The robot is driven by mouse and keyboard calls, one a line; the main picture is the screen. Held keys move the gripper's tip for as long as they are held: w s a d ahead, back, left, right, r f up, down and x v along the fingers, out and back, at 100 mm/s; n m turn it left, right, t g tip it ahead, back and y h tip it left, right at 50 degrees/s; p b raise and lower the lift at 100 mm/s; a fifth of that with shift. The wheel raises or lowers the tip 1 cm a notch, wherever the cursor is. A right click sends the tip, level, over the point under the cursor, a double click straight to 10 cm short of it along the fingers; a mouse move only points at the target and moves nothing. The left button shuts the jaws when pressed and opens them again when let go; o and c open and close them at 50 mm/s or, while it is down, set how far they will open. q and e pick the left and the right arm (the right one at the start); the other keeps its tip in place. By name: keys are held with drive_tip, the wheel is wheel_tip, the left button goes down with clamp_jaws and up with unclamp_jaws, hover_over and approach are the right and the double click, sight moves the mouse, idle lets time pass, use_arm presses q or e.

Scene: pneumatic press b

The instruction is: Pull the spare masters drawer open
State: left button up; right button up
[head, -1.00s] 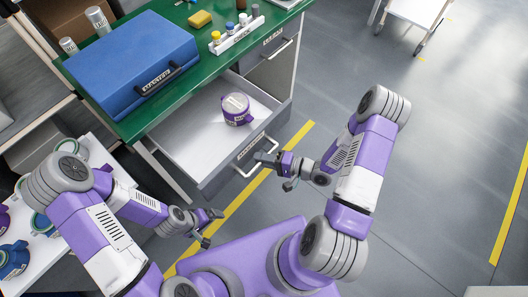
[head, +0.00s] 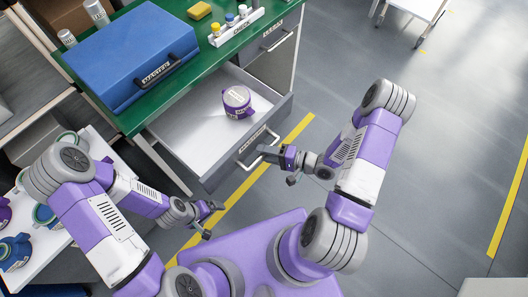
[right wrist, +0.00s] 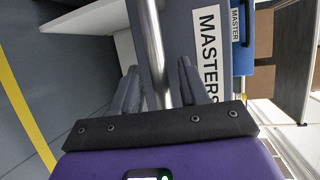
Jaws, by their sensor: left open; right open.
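The spare masters drawer (head: 185,147) stands well out from the green-topped bench in the head view. Its grey front carries a MASTERS label (right wrist: 209,50) and a metal bar handle (right wrist: 153,45). My right gripper (head: 267,150) is at this handle. In the right wrist view its fingers (right wrist: 158,72) lie on either side of the bar, with gaps showing, so it is open around the handle. A purple, light-topped round part (head: 237,101) sits inside the drawer. My left gripper (head: 212,220) is open and empty, in front of and below the drawer's near left corner.
A blue MASTER case (head: 130,50), a yellow block (head: 199,10) and a small white rack (head: 237,27) stand on the green bench top (head: 205,62). A closed drawer unit (head: 268,65) is to the right. A white table with round parts (head: 45,252) is at left.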

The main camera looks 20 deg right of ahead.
use_arm(q)
drive_tip(key=shift+r+p, duration=0.75)
drive_tip(key=shift+r, duration=0.05)
use_arm(e)
drive_tip(key=v, duration=0.7)
use_arm(q)
drive_tip(key=shift+s, duration=0.1)
use_arm(e)
drive_tip(key=shift+f, duration=0.1)
